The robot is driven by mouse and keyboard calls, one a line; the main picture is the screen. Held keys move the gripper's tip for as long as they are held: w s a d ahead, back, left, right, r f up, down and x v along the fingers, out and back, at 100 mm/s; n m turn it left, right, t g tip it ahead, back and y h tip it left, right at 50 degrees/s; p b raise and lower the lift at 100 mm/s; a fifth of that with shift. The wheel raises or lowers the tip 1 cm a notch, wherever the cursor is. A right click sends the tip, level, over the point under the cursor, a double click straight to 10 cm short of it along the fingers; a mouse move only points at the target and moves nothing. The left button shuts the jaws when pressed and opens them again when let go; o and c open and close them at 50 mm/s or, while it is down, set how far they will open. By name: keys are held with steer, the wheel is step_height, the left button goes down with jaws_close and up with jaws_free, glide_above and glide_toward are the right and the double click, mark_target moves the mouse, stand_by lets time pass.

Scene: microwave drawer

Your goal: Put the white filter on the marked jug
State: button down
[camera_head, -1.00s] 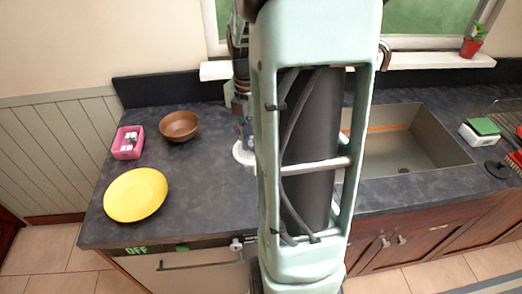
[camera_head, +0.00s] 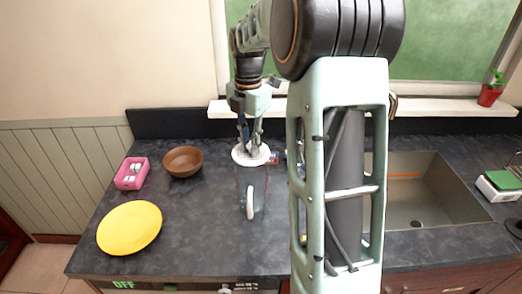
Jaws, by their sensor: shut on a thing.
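The white filter (camera_head: 239,156) is a flat round white piece at the tips of my gripper (camera_head: 250,149). My gripper points down and is shut on it. Below the filter stands a clear glass jug (camera_head: 250,203) with a white handle facing the front. The filter is over the jug's top; I cannot tell whether it touches the rim. A small red and blue thing shows just right of the filter, too small to make out. My arm hides the counter to the right of the jug.
A brown bowl (camera_head: 183,161), a pink box (camera_head: 132,173) with small white items and a yellow plate (camera_head: 130,227) are on the counter's left. The sink (camera_head: 425,190) lies to the right. The dark counter (camera_head: 195,225) is clear left of the jug.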

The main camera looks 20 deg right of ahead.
mark_target(250, 159)
steer(key=shift+w+r, duration=0.1)
stand_by(0.5)
steer(key=shift+f+b, duration=1.45)
steer(key=shift+f, duration=1.45)
steer(key=shift+f, duration=0.55)
stand_by(0.5)
steer(key=c, duration=1.3)
jaws_free()
steer(key=shift+o, duration=0.2)
steer(key=shift+r+p, duration=0.1)
steer(key=shift+p, duration=0.2)
